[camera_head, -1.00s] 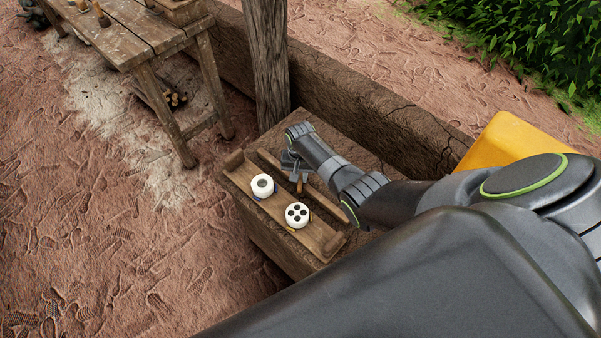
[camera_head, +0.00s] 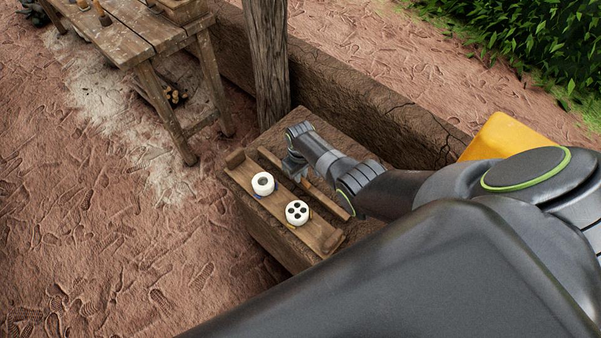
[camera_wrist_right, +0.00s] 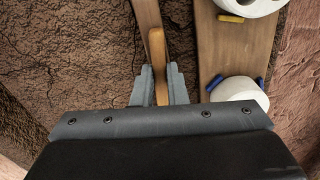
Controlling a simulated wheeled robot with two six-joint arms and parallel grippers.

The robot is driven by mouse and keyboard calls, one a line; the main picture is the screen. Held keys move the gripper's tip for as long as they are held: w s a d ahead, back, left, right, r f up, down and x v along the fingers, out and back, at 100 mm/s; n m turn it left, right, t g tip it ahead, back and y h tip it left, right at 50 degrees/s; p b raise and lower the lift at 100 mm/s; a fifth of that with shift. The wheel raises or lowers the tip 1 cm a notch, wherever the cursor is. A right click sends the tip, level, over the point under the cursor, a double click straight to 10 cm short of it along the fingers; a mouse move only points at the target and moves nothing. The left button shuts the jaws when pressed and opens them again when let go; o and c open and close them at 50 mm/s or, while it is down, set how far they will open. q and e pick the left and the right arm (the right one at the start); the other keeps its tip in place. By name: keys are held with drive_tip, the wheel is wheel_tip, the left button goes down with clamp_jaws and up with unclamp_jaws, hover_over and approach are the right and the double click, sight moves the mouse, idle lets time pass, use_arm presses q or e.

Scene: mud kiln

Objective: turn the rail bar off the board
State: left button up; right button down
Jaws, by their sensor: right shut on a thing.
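The wooden board (camera_head: 275,205) lies on the mud block and carries two white round pieces. One piece (camera_head: 263,184) has a single central hole; the other (camera_head: 297,212) has several holes. The rail bar (camera_head: 325,192) is a narrow wooden strip along the board's far side. In the right wrist view the bar (camera_wrist_right: 146,16) lies beside the board (camera_wrist_right: 238,52), with a narrow strip of mud between them. My right gripper (camera_head: 294,168) is over the bar, shut on its upright wooden handle (camera_wrist_right: 157,62), between the fingers (camera_wrist_right: 157,84). The left gripper is out of view.
The mud block (camera_head: 325,135) has bare room behind the bar. A wooden post (camera_head: 268,65) and a low mud wall (camera_head: 360,95) stand behind it. A wooden table (camera_head: 130,35) is at the upper left. A yellow object (camera_head: 505,135) is at the right.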

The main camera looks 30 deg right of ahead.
drive_tip(key=shift+n, duration=0.4)
drive_tip(key=c, duration=1.4)
unclamp_jaws()
drive_tip(key=shift+c, duration=0.2)
wheel_tip(320, 180, up, 7)
drive_tip(key=p, duration=0.2)
drive_tip(key=shift+p, duration=0.4)
wheel_tip(320, 180, up, 10)
drive_tip(key=shift+r+p, duration=0.25)
drive_tip(key=shift+p, duration=0.15)
